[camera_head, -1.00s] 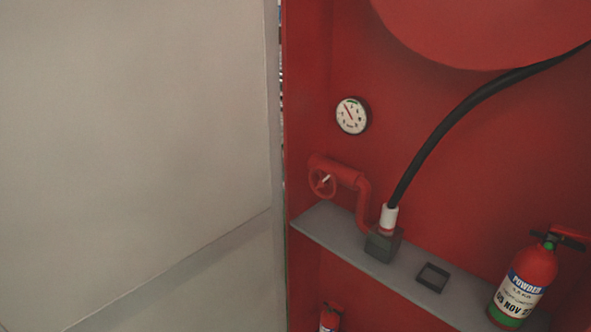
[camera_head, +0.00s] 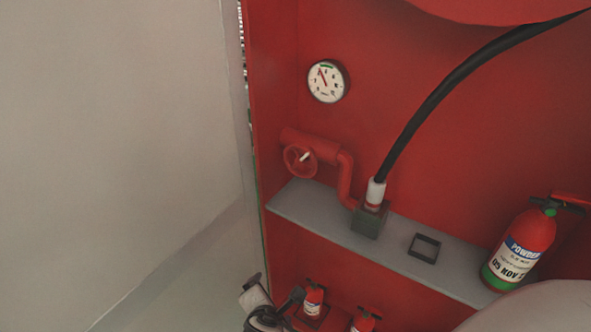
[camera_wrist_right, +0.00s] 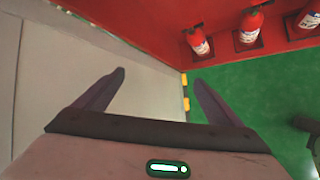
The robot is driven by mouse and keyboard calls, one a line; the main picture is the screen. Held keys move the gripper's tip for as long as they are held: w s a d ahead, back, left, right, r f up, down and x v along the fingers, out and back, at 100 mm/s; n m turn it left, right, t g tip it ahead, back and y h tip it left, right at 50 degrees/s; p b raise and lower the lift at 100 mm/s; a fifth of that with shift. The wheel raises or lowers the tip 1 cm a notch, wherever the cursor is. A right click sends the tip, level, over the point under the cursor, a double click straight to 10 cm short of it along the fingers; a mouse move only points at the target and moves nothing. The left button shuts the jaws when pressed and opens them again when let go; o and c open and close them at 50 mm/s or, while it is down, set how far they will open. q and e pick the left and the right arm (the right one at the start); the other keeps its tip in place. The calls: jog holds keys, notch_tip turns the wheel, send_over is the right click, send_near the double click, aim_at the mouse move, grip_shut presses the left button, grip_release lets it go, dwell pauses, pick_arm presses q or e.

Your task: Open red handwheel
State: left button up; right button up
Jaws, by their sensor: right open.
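The red handwheel (camera_head: 299,160) sits on a red pipe at the left of the red cabinet's inside, above a grey shelf (camera_head: 320,221), in the head view. A small white mark shows at its hub. My right gripper (camera_head: 274,289) is low in the head view, below the shelf and handwheel and apart from both. In the right wrist view its two fingers (camera_wrist_right: 158,79) are spread with nothing between them. The handwheel is not in the wrist view. My left gripper is not in view.
A gauge (camera_head: 327,81) is above the handwheel. A black hose (camera_head: 433,103) rises from a white fitting on the shelf. An extinguisher (camera_head: 519,250) stands at the shelf's right; smaller ones (camera_head: 313,299) are below. A pale wall (camera_head: 110,130) is at left. Green floor (camera_wrist_right: 255,95) shows in the wrist view.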

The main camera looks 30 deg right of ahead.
jog(key=w+d+r+n+t+h, duration=0.1)
jog(key=w+d+r+n+h, duration=0.2)
jog(key=r, duration=0.4)
jog(key=w+d+r+n+h, duration=0.1)
jog(key=w+r+h, duration=0.25)
jog(key=r, duration=0.25)
jog(key=g+h, duration=0.1)
jog(key=h, duration=0.5)
send_near(298, 163)
jog(key=d, duration=0.1)
jog(key=shift+y, duration=0.25)
jog(key=x, duration=1)
jog(key=shift+w+a+r, duration=0.1)
jog(key=shift+w+r, duration=0.05)
jog(key=shift+r, duration=0.1)
jog(key=c, duration=1)
